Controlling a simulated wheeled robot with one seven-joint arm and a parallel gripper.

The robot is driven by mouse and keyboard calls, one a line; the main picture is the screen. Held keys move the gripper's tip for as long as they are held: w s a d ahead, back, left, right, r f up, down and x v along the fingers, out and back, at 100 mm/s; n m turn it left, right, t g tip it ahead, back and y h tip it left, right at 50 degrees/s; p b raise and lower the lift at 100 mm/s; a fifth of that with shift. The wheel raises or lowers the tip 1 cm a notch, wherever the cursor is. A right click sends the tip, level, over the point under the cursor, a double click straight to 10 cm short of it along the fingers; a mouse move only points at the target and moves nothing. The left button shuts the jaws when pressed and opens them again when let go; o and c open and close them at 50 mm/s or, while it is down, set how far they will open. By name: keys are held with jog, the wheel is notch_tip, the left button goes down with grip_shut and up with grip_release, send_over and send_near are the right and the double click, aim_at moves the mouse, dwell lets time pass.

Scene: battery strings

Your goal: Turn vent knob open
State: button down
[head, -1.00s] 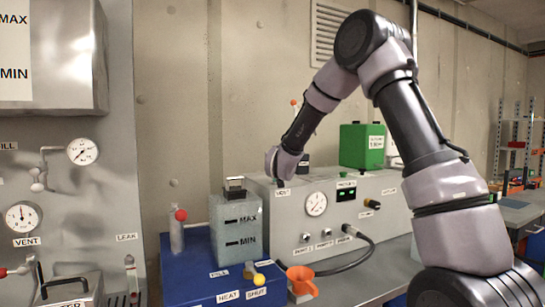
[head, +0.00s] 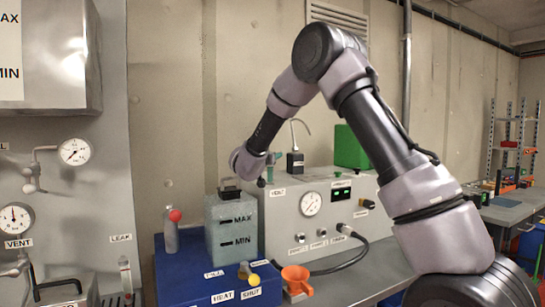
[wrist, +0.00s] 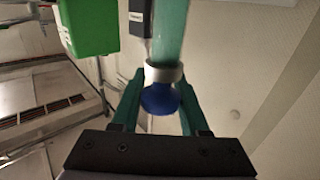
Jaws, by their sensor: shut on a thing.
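In the wrist view, the two green fingers of my gripper (wrist: 160,88) close on a blue rounded piece (wrist: 158,100) with a white collar and a pale green column beyond it. I cannot tell whether this piece is the vent knob. In the head view, my wrist hides most of the gripper above the front left of the grey box. A small teal part (head: 272,158) shows beside it. A VENT label (head: 18,243) is on the left panel, below a round gauge (head: 15,218). A label (head: 278,192) on the grey box is hard to read.
The grey box (head: 335,225) carries a gauge and a hose. A green container (head: 352,147) stands behind it; it also shows in the wrist view (wrist: 88,25).

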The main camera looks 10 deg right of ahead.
jog(key=shift+r, duration=0.15)
jog(key=shift+c, duration=2.1)
grip_release()
jog(key=v, duration=1)
jog(key=shift+s+a, duration=0.2)
jog(key=shift+s, duration=0.1)
